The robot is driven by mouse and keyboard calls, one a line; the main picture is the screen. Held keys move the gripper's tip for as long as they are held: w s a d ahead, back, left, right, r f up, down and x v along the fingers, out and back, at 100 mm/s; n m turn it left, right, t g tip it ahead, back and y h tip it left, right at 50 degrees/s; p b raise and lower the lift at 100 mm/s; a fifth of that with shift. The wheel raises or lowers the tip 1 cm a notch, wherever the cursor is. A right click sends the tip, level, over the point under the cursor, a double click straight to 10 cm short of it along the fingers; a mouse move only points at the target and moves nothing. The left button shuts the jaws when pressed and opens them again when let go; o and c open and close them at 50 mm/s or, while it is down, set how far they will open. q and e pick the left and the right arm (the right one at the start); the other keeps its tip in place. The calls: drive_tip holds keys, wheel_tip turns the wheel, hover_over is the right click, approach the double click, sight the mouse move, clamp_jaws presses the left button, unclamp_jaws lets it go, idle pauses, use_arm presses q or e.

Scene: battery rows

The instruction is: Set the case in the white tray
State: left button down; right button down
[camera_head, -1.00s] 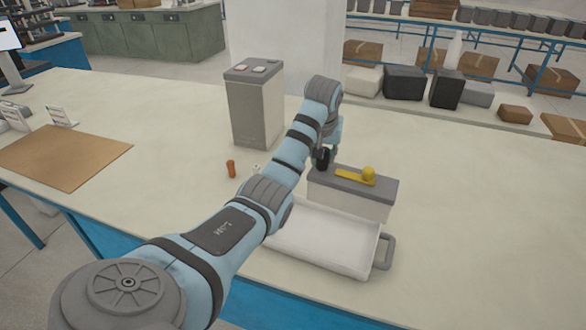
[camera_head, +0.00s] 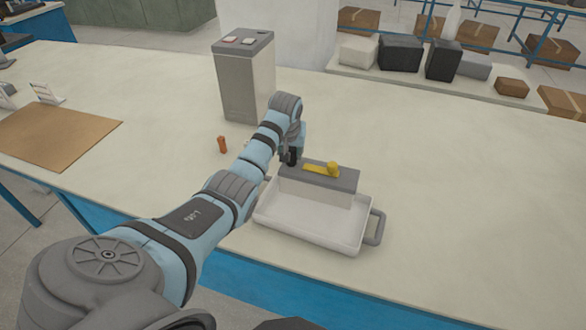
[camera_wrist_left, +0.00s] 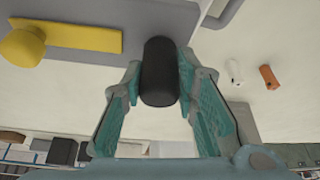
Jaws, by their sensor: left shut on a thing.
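The case (camera_head: 319,192) is a pale box with a grey top, a yellow strip with a round yellow knob, and a black post (camera_wrist_left: 158,72) at its left end. My left gripper (camera_head: 291,158) is shut on the black post, which stands between the teal fingers in the wrist view. The white tray (camera_head: 350,242) is shallow with a grey handle at the right. The case is upright over the tray's far part, its lower edge inside the rim in the head view. I cannot tell whether it touches the tray floor. My right gripper is out of view.
A tall grey box (camera_head: 244,85) with buttons on top stands behind my left arm. A small orange cylinder (camera_head: 222,144) stands left of the arm. A brown board (camera_head: 55,137) lies at the far left. The table right of the tray is clear.

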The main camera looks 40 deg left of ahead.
sight(292, 165)
use_arm(q)
wheel_tip(292, 165, down, 6)
drive_tip(key=shift+d+r+b, duration=0.15)
drive_tip(key=shift+b, duration=0.3)
drive_tip(key=c, duration=1.3)
unclamp_jaws()
drive_tip(key=shift+r, duration=0.35)
drive_tip(key=p+v, duration=0.2)
drive_tip(key=v, duration=0.9)
drive_tip(key=shift+s+d+r+p, duration=0.1)
drive_tip(key=shift+s+r+p, duration=0.05)
drive_tip(key=shift+p, duration=0.25)
